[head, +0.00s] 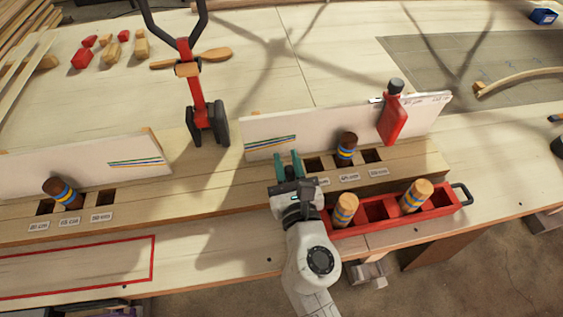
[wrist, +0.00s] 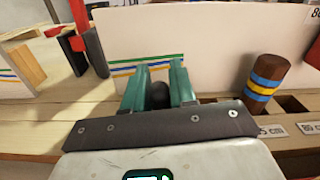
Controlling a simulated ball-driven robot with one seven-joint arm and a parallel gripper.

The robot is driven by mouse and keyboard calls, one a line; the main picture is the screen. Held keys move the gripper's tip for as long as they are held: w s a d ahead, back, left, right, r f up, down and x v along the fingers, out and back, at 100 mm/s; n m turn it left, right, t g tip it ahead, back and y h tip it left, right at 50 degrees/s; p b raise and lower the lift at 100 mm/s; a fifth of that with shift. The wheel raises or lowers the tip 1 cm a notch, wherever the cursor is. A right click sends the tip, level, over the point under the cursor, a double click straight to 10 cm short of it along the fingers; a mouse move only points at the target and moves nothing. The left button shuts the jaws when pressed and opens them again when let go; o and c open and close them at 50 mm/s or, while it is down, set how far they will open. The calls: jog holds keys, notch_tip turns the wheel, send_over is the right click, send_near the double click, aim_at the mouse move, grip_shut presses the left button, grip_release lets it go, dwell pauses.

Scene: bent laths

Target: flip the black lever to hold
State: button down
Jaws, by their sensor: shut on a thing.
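My gripper (head: 289,160) is at the left part of the right wooden block, in front of the white upright board. In the wrist view its two teal fingers (wrist: 158,90) stand on either side of a dark round knob (wrist: 158,97), which seems to be the end of the black lever. The fingers are shut on it. The lever's lower part and any hold marking are hidden behind the gripper. In the head view the gripper covers the knob.
Right of my gripper, a brown banded peg (head: 346,147) stands in the block (head: 415,160) between open square holes. A red tray (head: 380,212) with two light pegs is in front. A red bottle-shaped thing (head: 394,120) is by the board (head: 320,122); a red stand (head: 195,85) is behind left.

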jog(key=shift+w+d+m, duration=0.2)
jog(key=shift+d+m, duration=0.5)
jog(key=shift+m, duration=0.5)
jog(key=c, duration=1)
grip_release()
jog(key=shift+s, duration=0.1)
jog(key=b+v, duration=0.1)
jog(key=v, duration=0.8)
jog(key=shift+s+d+b, duration=0.15)
jog(key=shift+s+b, duration=0.15)
jog(key=shift+s, duration=0.1)
jog(key=shift+s+d, duration=0.15)
jog(key=shift+s, duration=0.3)
